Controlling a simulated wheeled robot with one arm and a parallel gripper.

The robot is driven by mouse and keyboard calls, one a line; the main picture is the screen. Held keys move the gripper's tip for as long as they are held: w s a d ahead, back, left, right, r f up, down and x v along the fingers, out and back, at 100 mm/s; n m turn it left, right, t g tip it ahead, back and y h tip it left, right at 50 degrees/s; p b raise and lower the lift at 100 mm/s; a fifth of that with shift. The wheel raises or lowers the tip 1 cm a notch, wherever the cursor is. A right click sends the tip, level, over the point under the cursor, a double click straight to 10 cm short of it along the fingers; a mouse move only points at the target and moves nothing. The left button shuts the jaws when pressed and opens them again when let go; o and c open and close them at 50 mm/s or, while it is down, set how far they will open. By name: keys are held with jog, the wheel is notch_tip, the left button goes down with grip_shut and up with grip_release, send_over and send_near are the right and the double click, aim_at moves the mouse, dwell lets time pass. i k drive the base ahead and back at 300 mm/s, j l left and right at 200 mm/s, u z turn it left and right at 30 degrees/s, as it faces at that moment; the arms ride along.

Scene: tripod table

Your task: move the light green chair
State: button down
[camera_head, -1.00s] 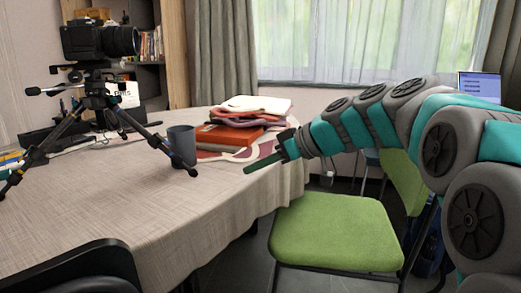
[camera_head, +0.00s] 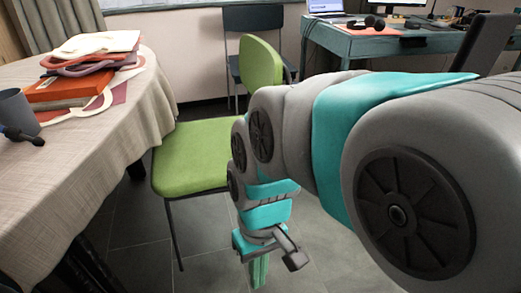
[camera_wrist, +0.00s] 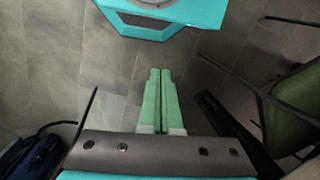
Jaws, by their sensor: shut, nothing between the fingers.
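The light green chair (camera_head: 196,157) stands upright on the floor at the right of the table (camera_head: 75,165). Its seat is close to the tablecloth, and its backrest (camera_head: 262,64) is partly hidden behind my arm. In the head view my gripper (camera_head: 259,272) points down, low over the floor, to the right of the chair's seat and apart from it. In the wrist view my gripper (camera_wrist: 160,72) has its two green fingers together with nothing between them. A dark green part of a chair (camera_wrist: 292,122) with dark legs shows at the right edge there.
A dark chair (camera_head: 252,20) stands at the back, near a desk (camera_head: 375,42) with a laptop and monitor. A dark blue bag (camera_wrist: 35,158) lies at the lower left of the wrist view. Grey tiled floor (camera_head: 135,235) is clear in front of the chair.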

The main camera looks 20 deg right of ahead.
aim_at(191, 161)
jog(key=l+u, duration=0.2)
jog(key=l, duration=1.45)
jog(key=l+u, duration=0.2)
jog(key=l, duration=1.5)
jog(key=k, duration=0.05)
